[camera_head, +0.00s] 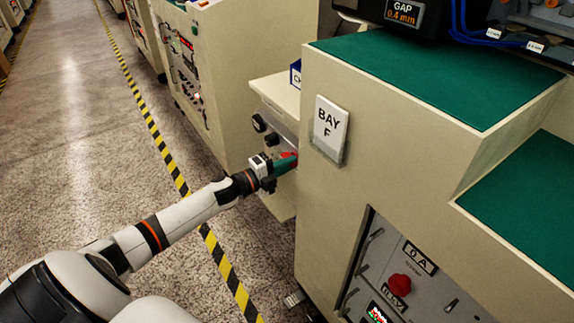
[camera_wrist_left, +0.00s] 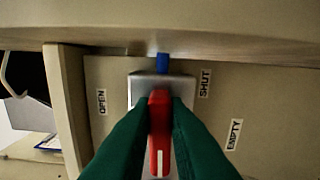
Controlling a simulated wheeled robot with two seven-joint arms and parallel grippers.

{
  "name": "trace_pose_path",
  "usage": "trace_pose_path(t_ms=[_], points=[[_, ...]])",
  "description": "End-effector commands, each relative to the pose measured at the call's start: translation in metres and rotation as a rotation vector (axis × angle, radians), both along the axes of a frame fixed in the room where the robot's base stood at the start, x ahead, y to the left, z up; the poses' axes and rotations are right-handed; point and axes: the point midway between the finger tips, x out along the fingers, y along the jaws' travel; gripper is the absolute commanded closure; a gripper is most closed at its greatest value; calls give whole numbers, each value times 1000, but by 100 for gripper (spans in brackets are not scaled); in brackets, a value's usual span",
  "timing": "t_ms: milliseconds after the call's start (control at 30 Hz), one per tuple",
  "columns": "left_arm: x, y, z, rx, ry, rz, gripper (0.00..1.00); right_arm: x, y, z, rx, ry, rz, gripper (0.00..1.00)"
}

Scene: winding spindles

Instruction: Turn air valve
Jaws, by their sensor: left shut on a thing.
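The air valve has a red handle (camera_wrist_left: 159,130) with a white stripe near its lower end, mounted over a grey metal block. A short blue piece (camera_wrist_left: 162,63) shows above the block. My left gripper (camera_wrist_left: 158,110) is shut on the red handle, with a green finger on each side. The handle runs up and down in the left wrist view, between the OPEN label (camera_wrist_left: 102,101) and the SHUT label (camera_wrist_left: 205,83). In the head view my left gripper (camera_head: 286,164) reaches the recess beside the BAY F cabinet, and a bit of red shows at its tip. My right gripper is out of view.
The BAY F sign (camera_head: 330,128) is on the cabinet wall right of my gripper. Dark round knobs (camera_head: 265,131) sit above it. An EMPTY label (camera_wrist_left: 234,134) is right of the handle. The aisle floor (camera_head: 75,150) on the left is clear.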

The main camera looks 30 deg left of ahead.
Motion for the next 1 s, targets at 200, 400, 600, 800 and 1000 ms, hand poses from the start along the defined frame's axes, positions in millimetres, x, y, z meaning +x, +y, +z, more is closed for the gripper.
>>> trace_pose_path(t_ms=[200, 400, 600, 800, 1000], points=[[-1, -1, -3, 47, -17, -1, 100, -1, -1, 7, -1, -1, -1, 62], [-1, -1, -3, 59, -21, -2, 100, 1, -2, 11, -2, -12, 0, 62], [-1, -1, -3, 60, -22, -2, 100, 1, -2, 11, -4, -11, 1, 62], [-1, -1, -3, 59, -21, -2, 67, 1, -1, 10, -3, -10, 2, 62], [0, 0, -2, 58, -22, -1, 65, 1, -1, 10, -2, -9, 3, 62]])
